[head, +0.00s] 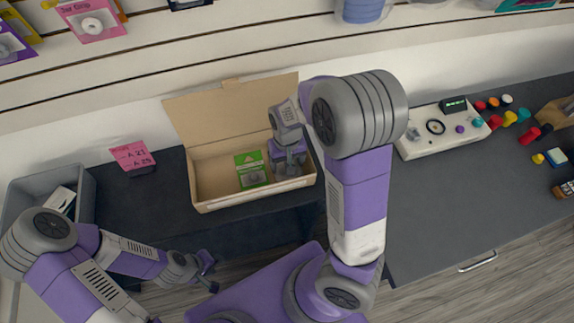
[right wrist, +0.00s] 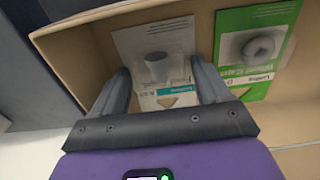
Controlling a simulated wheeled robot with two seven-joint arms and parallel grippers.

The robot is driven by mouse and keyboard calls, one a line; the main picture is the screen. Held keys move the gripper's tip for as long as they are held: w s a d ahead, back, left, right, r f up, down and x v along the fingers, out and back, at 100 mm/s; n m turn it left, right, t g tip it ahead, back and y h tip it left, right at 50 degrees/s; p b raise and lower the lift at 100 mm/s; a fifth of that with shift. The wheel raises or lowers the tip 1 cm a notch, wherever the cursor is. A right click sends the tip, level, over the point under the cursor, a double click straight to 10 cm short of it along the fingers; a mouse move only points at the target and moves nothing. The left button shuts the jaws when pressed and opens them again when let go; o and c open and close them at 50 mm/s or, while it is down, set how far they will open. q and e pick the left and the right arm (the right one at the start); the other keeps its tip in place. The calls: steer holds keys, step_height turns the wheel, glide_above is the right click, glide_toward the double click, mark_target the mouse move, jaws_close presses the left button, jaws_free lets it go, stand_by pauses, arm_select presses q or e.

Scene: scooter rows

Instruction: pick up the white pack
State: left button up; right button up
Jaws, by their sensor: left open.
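The white pack (right wrist: 160,60) shows in the right wrist view, a white card with a clear blister and a teal band, inside an open cardboard box (head: 215,202). My right gripper (right wrist: 160,85) is down in the box with its fingers wide apart, one toward each side of the pack; I see no firm grip on it. In the head view my right gripper (head: 289,165) hides the pack. My left gripper (head: 208,272) is open and empty, low in front of the dark counter.
A white device (head: 440,132) and several small coloured items are at the right.

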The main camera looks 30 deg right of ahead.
steer(key=c, duration=0.8)
step_height(320, 180, up, 10)
steer(key=p, duration=0.5)
